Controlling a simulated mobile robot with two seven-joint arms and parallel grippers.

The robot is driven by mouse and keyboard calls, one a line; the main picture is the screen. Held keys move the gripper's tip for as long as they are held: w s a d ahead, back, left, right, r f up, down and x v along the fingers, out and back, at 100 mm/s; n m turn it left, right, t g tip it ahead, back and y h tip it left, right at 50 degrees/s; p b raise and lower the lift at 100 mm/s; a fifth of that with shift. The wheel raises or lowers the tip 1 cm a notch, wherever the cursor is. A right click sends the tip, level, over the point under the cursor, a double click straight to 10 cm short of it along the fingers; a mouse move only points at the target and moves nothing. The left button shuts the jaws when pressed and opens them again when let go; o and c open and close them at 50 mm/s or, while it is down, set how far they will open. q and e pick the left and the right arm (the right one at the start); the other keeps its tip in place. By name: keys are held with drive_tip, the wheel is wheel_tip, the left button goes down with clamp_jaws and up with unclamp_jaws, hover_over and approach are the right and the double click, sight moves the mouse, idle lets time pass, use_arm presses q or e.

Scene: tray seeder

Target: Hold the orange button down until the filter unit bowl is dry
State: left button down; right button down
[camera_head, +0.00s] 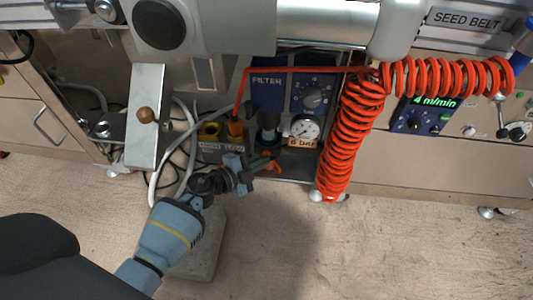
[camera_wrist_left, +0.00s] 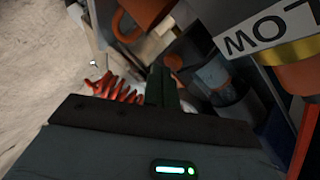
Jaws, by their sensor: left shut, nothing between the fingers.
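The filter unit (camera_head: 282,92) is a blue panel with a knob and a FILTER label. Its bowl (camera_head: 268,134) hangs below the panel, dark and partly shadowed. The wrist view shows what looks like the bowl (camera_wrist_left: 216,78), bluish and translucent, right of the fingers. Whether it holds water, I cannot tell. My left gripper (camera_head: 262,163) is shut and empty, its fingertips just below the bowl. The shut fingers also show in the wrist view (camera_wrist_left: 163,88). An orange part (camera_head: 272,168) shows at the fingertips; I cannot tell whether it is the button or whether they touch. My right gripper is out of view.
A round pressure gauge (camera_head: 304,129) sits right of the bowl. A red coiled hose (camera_head: 342,140) hangs further right. Orange and yellow connectors, an air line and grey cables crowd the left side. A white bracket (camera_head: 147,105) stands further left.

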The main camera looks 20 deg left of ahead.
use_arm(q)
drive_tip(key=shift+w+a, duration=0.1)
drive_tip(key=shift+w, duration=0.2)
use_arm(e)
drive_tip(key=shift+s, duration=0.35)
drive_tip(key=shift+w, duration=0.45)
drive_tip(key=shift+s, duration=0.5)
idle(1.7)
use_arm(q)
drive_tip(key=shift+s, duration=0.1)
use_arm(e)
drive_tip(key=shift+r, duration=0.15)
use_arm(q)
drive_tip(key=shift+s+d+p, duration=0.25)
drive_tip(key=shift+s+p, duration=0.3)
drive_tip(key=shift+s, duration=0.15)
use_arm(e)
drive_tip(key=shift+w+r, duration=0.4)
